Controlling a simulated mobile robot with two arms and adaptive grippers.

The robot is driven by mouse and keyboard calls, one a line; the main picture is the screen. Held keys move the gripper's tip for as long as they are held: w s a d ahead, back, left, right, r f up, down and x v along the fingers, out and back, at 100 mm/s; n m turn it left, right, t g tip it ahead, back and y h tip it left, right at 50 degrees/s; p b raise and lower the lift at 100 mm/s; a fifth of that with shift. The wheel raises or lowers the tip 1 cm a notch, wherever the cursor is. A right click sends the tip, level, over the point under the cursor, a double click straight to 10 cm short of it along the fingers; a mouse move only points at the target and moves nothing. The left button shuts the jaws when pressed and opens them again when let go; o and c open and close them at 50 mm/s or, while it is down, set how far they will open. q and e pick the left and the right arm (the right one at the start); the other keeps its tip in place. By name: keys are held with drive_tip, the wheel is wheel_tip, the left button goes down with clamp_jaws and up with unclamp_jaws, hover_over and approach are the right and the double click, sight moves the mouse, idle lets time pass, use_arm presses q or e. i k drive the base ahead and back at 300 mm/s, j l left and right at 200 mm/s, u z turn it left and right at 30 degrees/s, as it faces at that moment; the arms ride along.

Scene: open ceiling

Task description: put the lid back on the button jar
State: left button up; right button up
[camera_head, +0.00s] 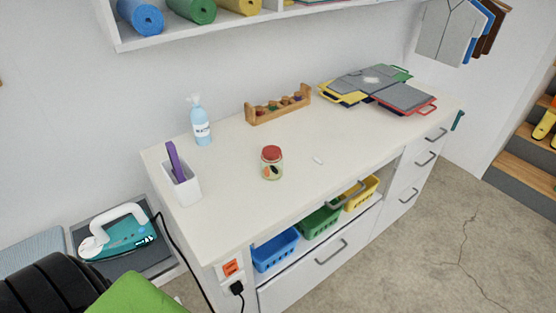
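The button jar (272,171) is a small clear jar with dark and coloured pieces inside. It stands upright near the middle of the white counter (240,180). A red lid (271,153) sits on top of the jar; I cannot tell whether it is fully seated. Neither of my grippers is in view.
A white cup (182,190) with a purple item, a blue spray bottle (201,125), a wooden rack (278,105) and a pile of folders (375,87) stand around the jar. A shelf (190,35) overhangs behind.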

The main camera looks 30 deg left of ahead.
sight(271, 159)
drive_tip(key=j+u, duration=0.75)
drive_tip(key=i+l+u, duration=0.1)
drive_tip(key=l, duration=0.4)
drive_tip(key=i+l+u, duration=0.1)
drive_tip(key=l, duration=0.45)
drive_tip(key=i+l, duration=0.2)
drive_tip(key=l, duration=0.3)
drive_tip(key=i+l+u, duration=0.15)
drive_tip(key=l, duration=0.4)
drive_tip(key=l+u, duration=0.1)
drive_tip(key=l, duration=0.4)
